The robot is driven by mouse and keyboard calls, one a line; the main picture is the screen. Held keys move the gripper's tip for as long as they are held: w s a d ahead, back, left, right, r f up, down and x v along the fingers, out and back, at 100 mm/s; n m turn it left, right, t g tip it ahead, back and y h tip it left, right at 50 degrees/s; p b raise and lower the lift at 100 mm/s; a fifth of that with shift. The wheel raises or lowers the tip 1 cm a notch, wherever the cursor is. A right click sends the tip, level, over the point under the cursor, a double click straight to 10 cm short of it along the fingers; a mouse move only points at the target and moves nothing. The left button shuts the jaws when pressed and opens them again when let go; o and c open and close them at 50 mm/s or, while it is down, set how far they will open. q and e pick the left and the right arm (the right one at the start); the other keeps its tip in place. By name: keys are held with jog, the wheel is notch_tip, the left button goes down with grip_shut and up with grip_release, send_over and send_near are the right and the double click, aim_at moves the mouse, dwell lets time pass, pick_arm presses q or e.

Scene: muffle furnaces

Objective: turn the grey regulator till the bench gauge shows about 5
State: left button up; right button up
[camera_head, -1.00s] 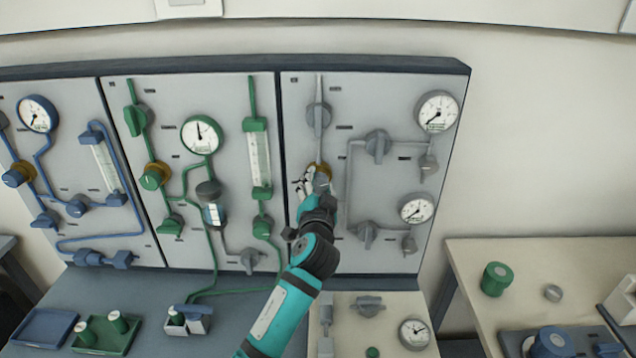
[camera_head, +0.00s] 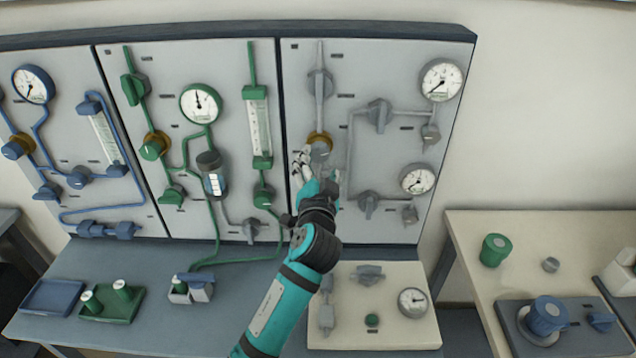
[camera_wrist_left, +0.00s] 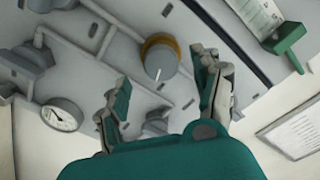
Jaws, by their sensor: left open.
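The grey regulator (camera_head: 321,151) is a round grey knob on a brass collar, on the right-hand grey panel. My left gripper (camera_head: 318,175) is just in front of and below it, fingers open and empty. In the left wrist view the knob (camera_wrist_left: 160,63), with a white pointer mark, lies beyond and between the spread fingertips (camera_wrist_left: 163,90), apparently not touched. The bench gauge (camera_head: 412,301) is a round white dial on the pale bench board; its needle seems to point right, but its numbers are too small to read. My right gripper is not in view.
Grey valve handles (camera_head: 378,115) and two gauges (camera_head: 440,80) are right of the regulator on the same panel. A green-piped panel (camera_head: 185,70) stands to its left. Trays (camera_head: 55,297) lie on the bench at left, and a side table (camera_head: 470,235) stands at right.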

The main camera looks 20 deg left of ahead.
pick_arm(q)
jog(key=v, duration=0.7)
jog(key=shift+s+r, duration=0.1)
dwell(2.1)
jog(key=m+p, duration=0.1)
jog(key=m, duration=1.7)
send_near(319, 156)
jog(key=p+x, duration=0.4)
jog(key=x, duration=0.7)
jog(key=shift+s, duration=0.1)
jog(key=shift+c, duration=0.4)
